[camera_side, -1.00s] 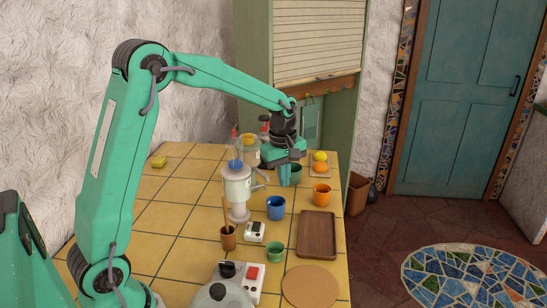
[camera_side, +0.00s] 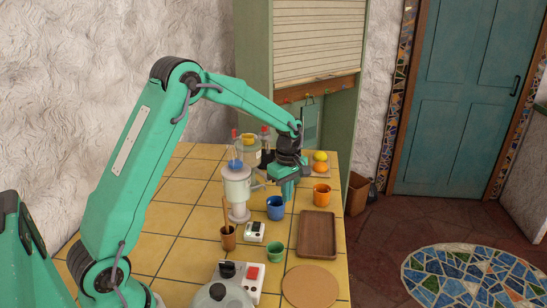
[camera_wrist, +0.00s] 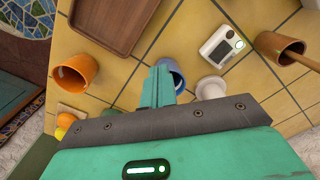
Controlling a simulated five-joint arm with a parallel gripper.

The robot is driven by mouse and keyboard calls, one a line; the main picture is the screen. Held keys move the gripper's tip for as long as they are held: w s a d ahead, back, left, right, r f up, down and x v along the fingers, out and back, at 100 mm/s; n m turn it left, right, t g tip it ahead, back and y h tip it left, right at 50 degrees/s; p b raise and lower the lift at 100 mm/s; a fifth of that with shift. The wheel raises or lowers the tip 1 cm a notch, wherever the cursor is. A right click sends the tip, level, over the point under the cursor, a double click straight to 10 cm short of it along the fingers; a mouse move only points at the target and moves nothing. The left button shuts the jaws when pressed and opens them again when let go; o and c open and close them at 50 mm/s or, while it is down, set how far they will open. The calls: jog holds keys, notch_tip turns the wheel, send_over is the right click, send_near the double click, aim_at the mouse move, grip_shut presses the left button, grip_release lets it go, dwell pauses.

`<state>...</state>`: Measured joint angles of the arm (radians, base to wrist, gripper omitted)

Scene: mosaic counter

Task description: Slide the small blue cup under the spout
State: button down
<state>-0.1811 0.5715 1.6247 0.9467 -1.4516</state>
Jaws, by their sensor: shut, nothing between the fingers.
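The small blue cup (camera_side: 276,208) stands upright on the yellow tiles. A pale pitcher-shaped vessel (camera_side: 238,190) on a round foot stands just left of it; I cannot clearly make out a spout. My gripper (camera_side: 287,197) is shut and empty, pointing down just behind the cup's rim. In the wrist view my fingers (camera_wrist: 158,88) partly cover the blue cup (camera_wrist: 172,70), and the pale round foot (camera_wrist: 210,87) shows to its right. I cannot tell whether the fingers touch the cup.
An orange cup (camera_side: 321,195) stands right of the blue cup, with a brown tray (camera_side: 318,236) in front. A white timer-like box (camera_side: 255,231), a brown pot (camera_side: 228,238) and a green cup (camera_side: 276,252) stand nearer. Fruit (camera_side: 320,162) lies at the back right.

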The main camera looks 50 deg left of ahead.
notch_tip(320, 180, down, 7)
jog(key=shift+f, duration=0.15)
jog(key=shift+a, duration=0.15)
dwell(0.5)
jog(key=shift+s+a, duration=0.15)
jog(key=shift+a, duration=1.7)
jog(key=shift+r, duration=0.2)
notch_tip(320, 180, up, 10)
jog(key=shift+f, duration=0.15)
